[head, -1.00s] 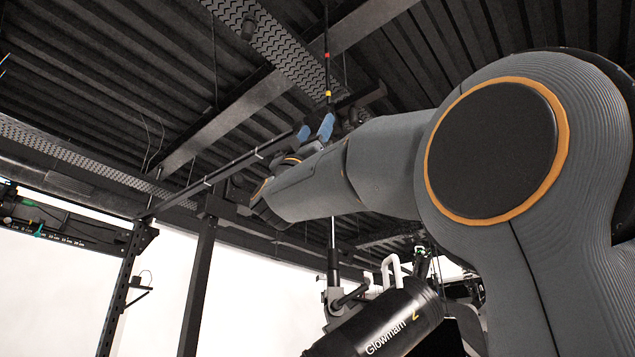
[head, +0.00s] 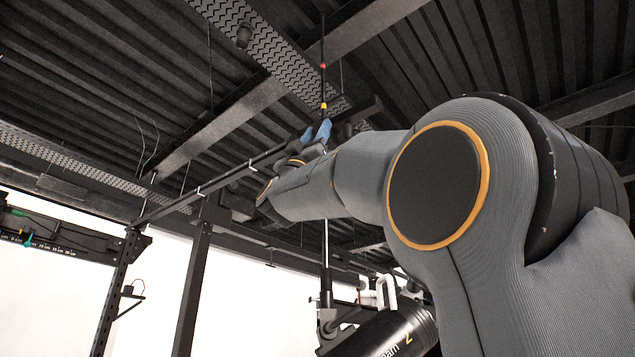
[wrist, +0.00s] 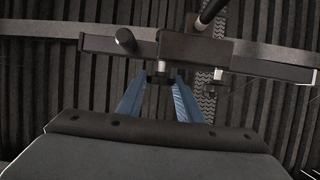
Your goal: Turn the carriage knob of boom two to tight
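My gripper (wrist: 161,80) has two blue fingers pointing up at a dark overhead bar with a block-shaped carriage (wrist: 187,48). A small dark knob (wrist: 160,77) under the carriage shows between the fingertips. The fingers stand apart, one on each side of the knob; whether they touch it cannot be told. In the head view my gripper (head: 315,133) is high under the ceiling at the boom's end, and the knob cannot be made out there. A black lamp (head: 385,335) marked with a yellow 2 hangs below. No tight or loose marking is legible.
A long dark rail (head: 215,183) runs toward the gripper from the left. A thin pole with red and yellow bands (head: 323,85) rises beside the fingers. A perforated ceiling tray (head: 265,45) and a post (head: 196,285) are nearby. A second dark stub (wrist: 125,40) sits left on the bar.

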